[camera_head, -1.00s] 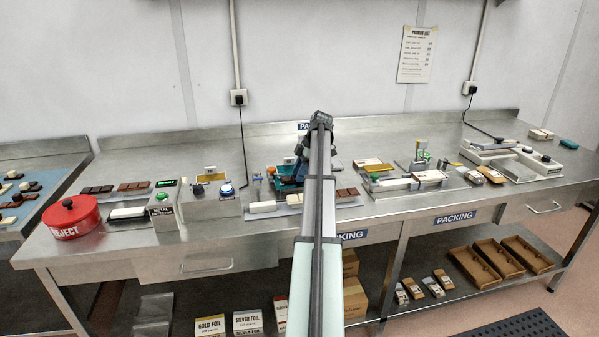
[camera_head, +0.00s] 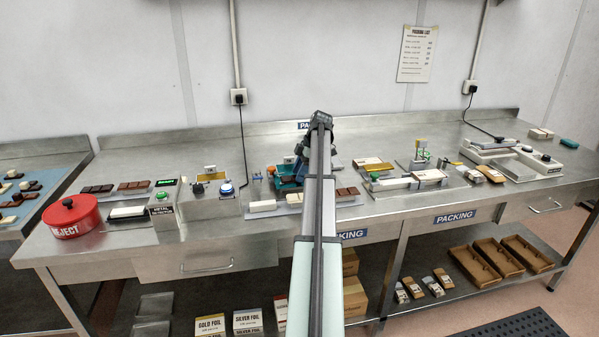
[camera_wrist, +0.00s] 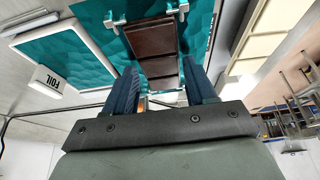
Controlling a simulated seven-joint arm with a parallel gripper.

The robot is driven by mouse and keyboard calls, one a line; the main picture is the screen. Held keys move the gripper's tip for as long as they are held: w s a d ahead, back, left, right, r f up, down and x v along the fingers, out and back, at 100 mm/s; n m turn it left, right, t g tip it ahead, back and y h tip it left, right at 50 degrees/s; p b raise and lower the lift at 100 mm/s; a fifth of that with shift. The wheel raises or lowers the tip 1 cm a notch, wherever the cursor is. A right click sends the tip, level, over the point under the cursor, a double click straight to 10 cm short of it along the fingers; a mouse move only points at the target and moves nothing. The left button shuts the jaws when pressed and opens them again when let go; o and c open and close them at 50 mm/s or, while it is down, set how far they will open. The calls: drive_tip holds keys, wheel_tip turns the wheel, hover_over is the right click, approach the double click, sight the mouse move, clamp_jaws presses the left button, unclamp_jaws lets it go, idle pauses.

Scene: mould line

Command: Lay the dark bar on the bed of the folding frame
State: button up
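The dark bar (camera_wrist: 155,48), brown and segmented, lies lengthwise on the teal bed of the folding frame (camera_wrist: 196,32) in the wrist view. My gripper (camera_wrist: 160,82) has its two blue fingers apart, one to each side of the bar's near end, with visible gaps between fingers and bar.
A tray (camera_head: 283,211) in front of the frame holds pale and brown bars. A white-edged teal foil stack (camera_wrist: 70,52) with a FOIL label stands left in the wrist view. Another packing fixture (camera_head: 385,184) stands to the right. A red reject bin (camera_head: 72,220) is far left.

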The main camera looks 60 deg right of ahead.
drive_tip(key=o, duration=0.4)
drive_tip(key=v, duration=1.4)
